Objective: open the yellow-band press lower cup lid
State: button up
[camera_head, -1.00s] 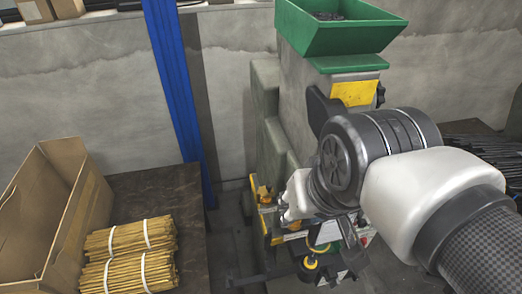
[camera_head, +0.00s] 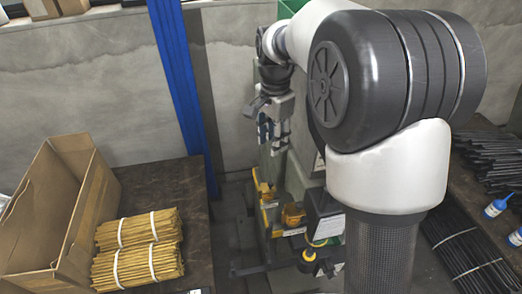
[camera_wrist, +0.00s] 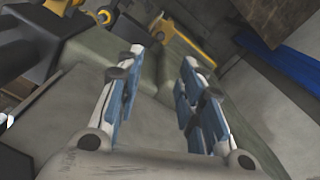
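The press (camera_head: 300,163) is grey-green, and my arm hides most of its body and hopper. Low on its front are yellow parts: a yellow piece (camera_head: 263,192) at the left and a rounded yellow piece (camera_head: 292,215) beside it. I cannot tell for sure which is the lower cup lid. My gripper (camera_head: 272,135) is above these yellow parts, apart from them. In the wrist view my gripper (camera_wrist: 158,68) is open and empty, its blue-padded fingers spread over the press's grey-green surface. Yellow parts (camera_wrist: 188,40) of the press show past the fingertips.
A blue post (camera_head: 180,85) stands left of the press. A dark table (camera_head: 197,235) at the left holds an open cardboard box (camera_head: 85,210) and bundled yellow sticks (camera_head: 140,245). At the right are black rods (camera_head: 465,250) and a blue bottle (camera_head: 496,207). A black-and-yellow knob (camera_head: 308,256) sticks out low.

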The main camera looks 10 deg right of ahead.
aim_at(270, 182)
jog(key=f+b, duration=0.1)
jog(key=f, duration=1.7)
jog(key=shift+w, duration=0.2)
grip_shut()
